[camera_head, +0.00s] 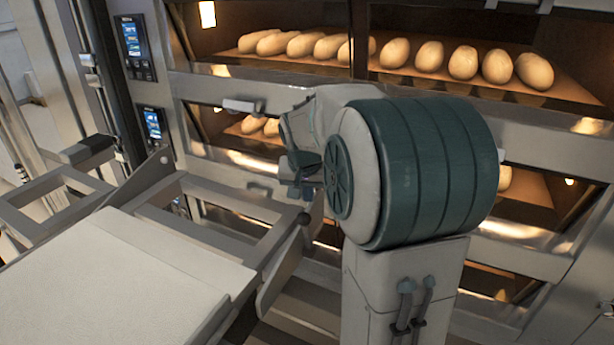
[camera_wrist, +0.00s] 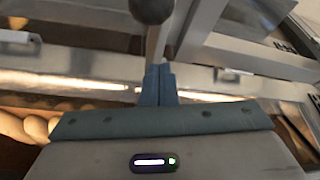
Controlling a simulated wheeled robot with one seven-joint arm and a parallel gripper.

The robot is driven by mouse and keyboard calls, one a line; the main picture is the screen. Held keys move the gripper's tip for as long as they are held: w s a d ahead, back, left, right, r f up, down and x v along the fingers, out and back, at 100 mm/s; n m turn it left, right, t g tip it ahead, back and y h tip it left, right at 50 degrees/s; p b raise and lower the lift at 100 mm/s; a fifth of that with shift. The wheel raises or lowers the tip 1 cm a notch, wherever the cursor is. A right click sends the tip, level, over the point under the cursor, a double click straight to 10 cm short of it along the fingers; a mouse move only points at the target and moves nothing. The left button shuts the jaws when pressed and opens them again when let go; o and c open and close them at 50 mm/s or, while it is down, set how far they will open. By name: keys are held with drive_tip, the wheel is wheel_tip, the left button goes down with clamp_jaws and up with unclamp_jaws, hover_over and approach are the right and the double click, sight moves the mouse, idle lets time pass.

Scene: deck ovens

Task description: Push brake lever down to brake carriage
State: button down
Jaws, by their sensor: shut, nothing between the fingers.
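The brake lever shows in the wrist view as a dark ball knob (camera_wrist: 152,10) on a thin light rod (camera_wrist: 154,44). In the head view its dark knob (camera_head: 304,219) is at the carriage's right side, just below my gripper (camera_head: 305,188). The carriage (camera_head: 215,212) is a pale metal frame with a light board on it at the left. My gripper is shut and empty. In the wrist view its fingertips (camera_wrist: 158,72) line up with the rod's lower visible end, close to it; I cannot tell whether they touch. My arm hides part of the area behind.
Deck ovens with lit chambers stand behind, with several loaves (camera_head: 430,56) on the upper deck. An oven door handle (camera_head: 243,106) juts out behind my gripper. Control panels (camera_head: 133,45) are at the upper left. The carriage board (camera_head: 110,270) is bare.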

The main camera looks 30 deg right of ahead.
sight(307, 236)
drive_tip(key=s+a, duration=0.1)
drive_tip(key=s+a+p, duration=0.1)
drive_tip(key=s, duration=0.1)
drive_tip(key=shift+s+a+f, duration=0.1)
drive_tip(key=shift+s, duration=0.05)
idle(0.3)
drive_tip(key=shift+f+b, duration=0.1)
drive_tip(key=shift+b, duration=0.2)
